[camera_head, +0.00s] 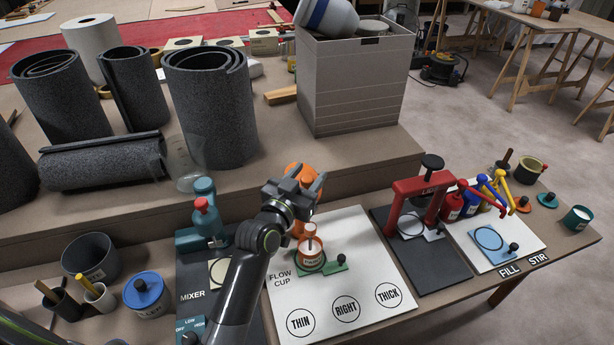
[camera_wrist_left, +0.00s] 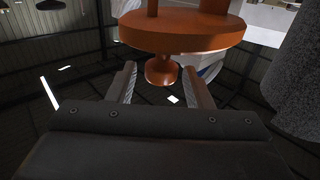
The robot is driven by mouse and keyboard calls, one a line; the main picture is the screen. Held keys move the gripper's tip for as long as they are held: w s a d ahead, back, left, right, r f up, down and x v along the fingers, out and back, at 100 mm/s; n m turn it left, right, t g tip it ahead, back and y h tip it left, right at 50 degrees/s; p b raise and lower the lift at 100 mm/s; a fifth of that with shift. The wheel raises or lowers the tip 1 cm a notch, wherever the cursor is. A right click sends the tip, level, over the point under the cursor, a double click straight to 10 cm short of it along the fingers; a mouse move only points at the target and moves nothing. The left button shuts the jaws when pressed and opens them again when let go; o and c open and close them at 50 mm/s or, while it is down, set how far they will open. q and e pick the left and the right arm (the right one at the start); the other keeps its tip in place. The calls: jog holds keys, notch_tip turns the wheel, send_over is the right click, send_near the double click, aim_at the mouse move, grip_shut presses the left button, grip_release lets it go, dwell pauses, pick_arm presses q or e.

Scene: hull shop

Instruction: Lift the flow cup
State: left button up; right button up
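The board marked FLOW CUP (camera_head: 350,280) is white, with circles reading THIN, RIGHT and THICK. An orange body (camera_head: 298,170), which I take as the flow cup or its stand, rises at the board's back edge, partly hidden by my left gripper (camera_head: 312,188). Below it, a small labelled orange-and-white pot (camera_head: 312,262) with a knob sits by a green plate (camera_head: 335,268). In the left wrist view, an orange disc (camera_wrist_left: 185,34) has a round knob (camera_wrist_left: 161,72). My left gripper's fingers (camera_wrist_left: 163,84) are apart, with the knob between or just beyond them. My right gripper is not in view.
A mixer (camera_head: 200,230) stands left of the board, and a red-framed press (camera_head: 415,205) stands right. A grey box (camera_head: 355,90) and dark rolls (camera_head: 212,110) stand on the raised shelf behind. A blue-lidded pot (camera_head: 148,293) sits front left.

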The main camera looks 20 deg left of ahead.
pick_arm(q)
jog(key=shift+f, duration=0.15)
jog(key=shift+s+a, duration=0.15)
jog(key=shift+s, duration=0.5)
jog(key=s+a+b, duration=0.3)
jog(key=s, duration=1.2)
jog(key=shift+s, duration=0.4)
